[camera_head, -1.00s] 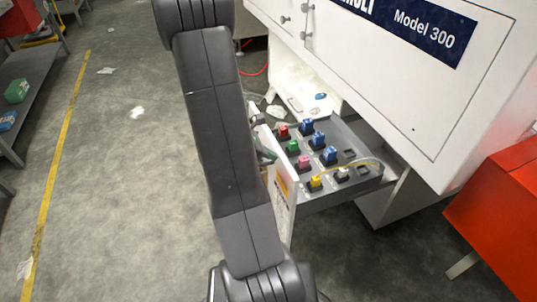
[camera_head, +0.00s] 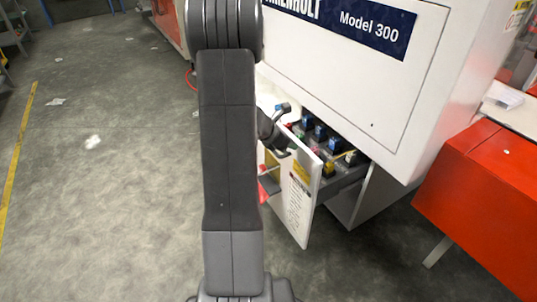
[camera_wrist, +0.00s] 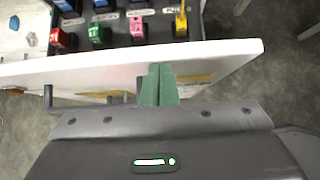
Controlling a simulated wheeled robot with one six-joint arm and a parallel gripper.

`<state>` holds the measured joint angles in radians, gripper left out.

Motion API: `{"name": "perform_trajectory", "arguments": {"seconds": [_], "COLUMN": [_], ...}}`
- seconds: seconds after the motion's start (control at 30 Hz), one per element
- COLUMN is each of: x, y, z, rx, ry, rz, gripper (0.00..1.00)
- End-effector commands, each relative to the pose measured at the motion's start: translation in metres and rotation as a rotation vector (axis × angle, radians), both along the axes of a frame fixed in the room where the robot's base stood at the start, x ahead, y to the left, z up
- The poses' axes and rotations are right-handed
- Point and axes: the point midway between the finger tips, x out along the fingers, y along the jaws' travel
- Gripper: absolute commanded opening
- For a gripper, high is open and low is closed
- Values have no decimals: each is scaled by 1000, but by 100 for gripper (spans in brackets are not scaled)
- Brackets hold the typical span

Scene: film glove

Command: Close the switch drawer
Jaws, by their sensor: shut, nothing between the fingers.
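The switch drawer (camera_head: 294,205) stands partly open below the white machine, its white front panel facing left. Colored switches (camera_head: 313,132) show inside, behind the panel. In the wrist view the panel's top edge (camera_wrist: 100,62) crosses the picture, with red, green, pink and yellow switches (camera_wrist: 98,34) beyond it. My gripper (camera_wrist: 159,72) is shut and empty. Its green fingertips are at the outer face of the panel and look in contact with it. A dark handle bar (camera_wrist: 48,98) shows left of the fingers. In the head view my arm hides much of the gripper.
The white machine body (camera_head: 345,75) marked Model 300 overhangs the drawer. A red cabinet (camera_head: 480,200) stands to the right. The grey floor at left is open, with scraps of litter (camera_head: 93,142) and a yellow line (camera_head: 18,150).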

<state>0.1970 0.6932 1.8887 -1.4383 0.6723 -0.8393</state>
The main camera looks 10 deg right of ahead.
Motion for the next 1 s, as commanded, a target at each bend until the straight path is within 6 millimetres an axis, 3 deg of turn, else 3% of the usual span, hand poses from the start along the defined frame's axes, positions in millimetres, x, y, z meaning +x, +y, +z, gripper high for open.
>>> {"name": "perform_trajectory", "arguments": {"seconds": [0.03,0.2,0.5,0.7,1.0], "x": [4,18,37,43,45], "y": [-16,-58,-113,-132,-139], "z": [0,1,1,1,0], "rx": [-1,0,0,0,0], "ry": [-2,-1,-1,-1,0], "rz": [-7,-6,-2,-1,0], "gripper": [0,0,0,0,0]}}
